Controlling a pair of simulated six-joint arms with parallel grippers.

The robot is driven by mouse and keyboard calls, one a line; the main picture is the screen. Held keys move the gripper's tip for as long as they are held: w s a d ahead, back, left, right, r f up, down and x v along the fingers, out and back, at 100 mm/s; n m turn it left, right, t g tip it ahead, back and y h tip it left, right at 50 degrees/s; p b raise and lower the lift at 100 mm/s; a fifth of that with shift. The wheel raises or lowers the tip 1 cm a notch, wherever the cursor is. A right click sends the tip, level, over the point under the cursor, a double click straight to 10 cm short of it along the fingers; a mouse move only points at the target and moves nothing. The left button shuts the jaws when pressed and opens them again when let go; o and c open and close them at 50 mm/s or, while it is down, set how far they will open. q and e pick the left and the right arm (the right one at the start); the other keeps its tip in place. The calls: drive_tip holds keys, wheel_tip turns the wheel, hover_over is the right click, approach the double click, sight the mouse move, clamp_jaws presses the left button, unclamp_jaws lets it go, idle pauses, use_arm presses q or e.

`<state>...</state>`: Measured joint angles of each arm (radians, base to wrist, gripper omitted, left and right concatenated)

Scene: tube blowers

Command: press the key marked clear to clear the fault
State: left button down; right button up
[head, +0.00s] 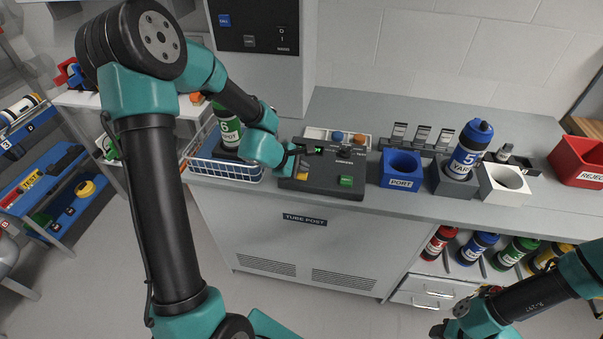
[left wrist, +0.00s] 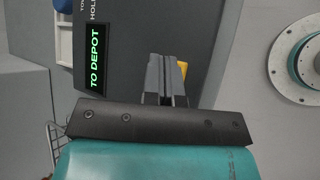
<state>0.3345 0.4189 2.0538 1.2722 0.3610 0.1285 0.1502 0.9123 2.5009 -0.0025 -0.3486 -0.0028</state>
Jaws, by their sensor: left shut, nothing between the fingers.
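A dark control panel (head: 322,187) lies on the grey counter. It has a small green-lit display (head: 318,150), a green key (head: 346,181) and a yellow key (head: 302,176). I cannot read the marks on these keys. My left gripper (head: 299,163) is shut and empty, over the panel's left part, close to the yellow key. In the left wrist view the shut fingers (left wrist: 165,78) cover most of the yellow key (left wrist: 183,70); I cannot tell if they touch it. The display (left wrist: 95,57) reads TO DEPOT. My right gripper (head: 438,330) is at the bottom edge, its opening unclear.
A wire basket (head: 228,173) with a green canister (head: 228,128) stands left of the panel. To the right are a blue PORT block (head: 401,184), a blue canister (head: 467,150) on a grey holder, a white block (head: 506,197) and a red REJECT bin (head: 592,177).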

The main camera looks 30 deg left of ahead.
sight(301, 175)
use_arm(q)
drive_tip(key=shift+r, duration=0.55)
drive_tip(key=shift+r, duration=2.5)
